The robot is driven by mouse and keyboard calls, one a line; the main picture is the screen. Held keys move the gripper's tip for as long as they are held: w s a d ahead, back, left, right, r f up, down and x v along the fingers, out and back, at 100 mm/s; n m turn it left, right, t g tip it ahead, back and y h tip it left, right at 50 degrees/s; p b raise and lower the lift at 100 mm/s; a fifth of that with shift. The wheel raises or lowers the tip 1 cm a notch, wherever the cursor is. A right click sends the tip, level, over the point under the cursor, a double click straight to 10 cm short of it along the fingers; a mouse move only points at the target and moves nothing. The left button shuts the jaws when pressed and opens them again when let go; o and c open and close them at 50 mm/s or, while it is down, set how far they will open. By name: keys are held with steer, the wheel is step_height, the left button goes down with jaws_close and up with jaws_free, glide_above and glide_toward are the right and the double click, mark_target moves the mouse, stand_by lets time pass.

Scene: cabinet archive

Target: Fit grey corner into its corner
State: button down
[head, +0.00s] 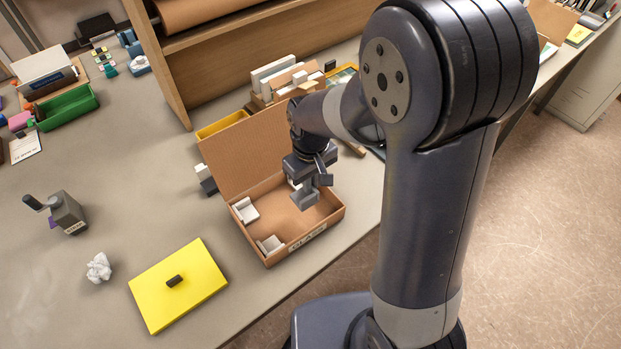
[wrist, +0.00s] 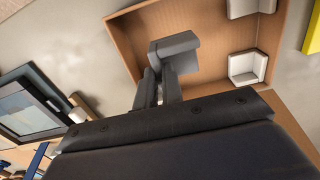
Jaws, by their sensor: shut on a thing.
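My gripper (head: 308,178) is shut on the grey corner (head: 305,197) and holds it over the right part of the open brown box (head: 338,212). In the wrist view the grey corner (wrist: 178,48) sits at the tips of my fingers (wrist: 160,85), with the box floor behind it. Whether it touches the box floor cannot be told. Two white corner pieces sit in the box's left corners, one at the back left (head: 246,210) and one at the front left (head: 270,244). The box's back right corner is partly hidden by my gripper.
The box's raised lid (head: 235,158) stands behind it. A yellow lid with a black knob (head: 195,292) lies at the front left, near crumpled paper (head: 98,268) and a grey sharpener-like device (head: 68,212). Filed cards (head: 285,75) and a wooden shelf stand behind.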

steer(key=shift+f+b, duration=2.15)
steer(key=shift+f, duration=0.9)
steer(key=c, duration=1.5)
jaws_free()
steer(key=shift+c, duration=0.6)
steer(key=shift+r+p, duration=2.75)
steer(key=shift+r, duration=0.85)
